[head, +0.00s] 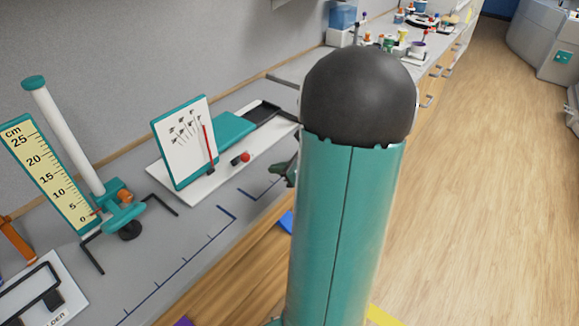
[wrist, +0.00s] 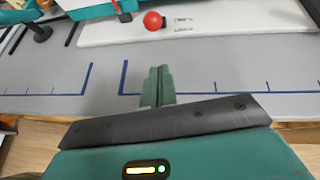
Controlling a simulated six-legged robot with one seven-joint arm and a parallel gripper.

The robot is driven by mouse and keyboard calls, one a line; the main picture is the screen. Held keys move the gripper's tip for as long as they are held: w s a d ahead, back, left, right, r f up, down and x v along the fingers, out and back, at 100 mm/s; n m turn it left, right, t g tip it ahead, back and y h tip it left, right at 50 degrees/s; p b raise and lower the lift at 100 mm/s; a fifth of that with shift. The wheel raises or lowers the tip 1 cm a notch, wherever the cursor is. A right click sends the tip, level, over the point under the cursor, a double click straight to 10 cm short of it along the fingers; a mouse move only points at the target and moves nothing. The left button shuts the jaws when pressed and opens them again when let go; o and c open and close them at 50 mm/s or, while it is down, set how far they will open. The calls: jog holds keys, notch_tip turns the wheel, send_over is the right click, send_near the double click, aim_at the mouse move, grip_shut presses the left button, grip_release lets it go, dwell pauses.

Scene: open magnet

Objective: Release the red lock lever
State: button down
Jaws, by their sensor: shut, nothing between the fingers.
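The red lock lever (head: 241,157) is a red ball on a short dark stem, on the white base plate (head: 185,198) of a device with a white dial panel (head: 183,140). In the wrist view the red ball (wrist: 153,20) shows at the top, with small dark lettering just right of it. My gripper (wrist: 157,72) is shut and empty, its green fingers together. It is over the grey bench on the near side of the base plate, apart from the lever. In the head view my arm hides most of my gripper (head: 277,173).
A teal-and-white stand with a cm scale (head: 50,170) is on the left. A teal block (head: 228,132) sits behind the lever. The grey bench (head: 200,245) with blue marks is clear in front. Bottles and boxes stand at the far end.

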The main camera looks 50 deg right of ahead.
aim_at(242, 159)
jog(key=w, duration=0.3)
jog(key=w+a, duration=0.1)
jog(key=w, duration=0.2)
jog(key=shift+a+f, duration=0.1)
jog(key=shift+w, duration=0.1)
jog(key=shift+w+r+g, duration=0.1)
jog(key=shift+r+g, duration=0.2)
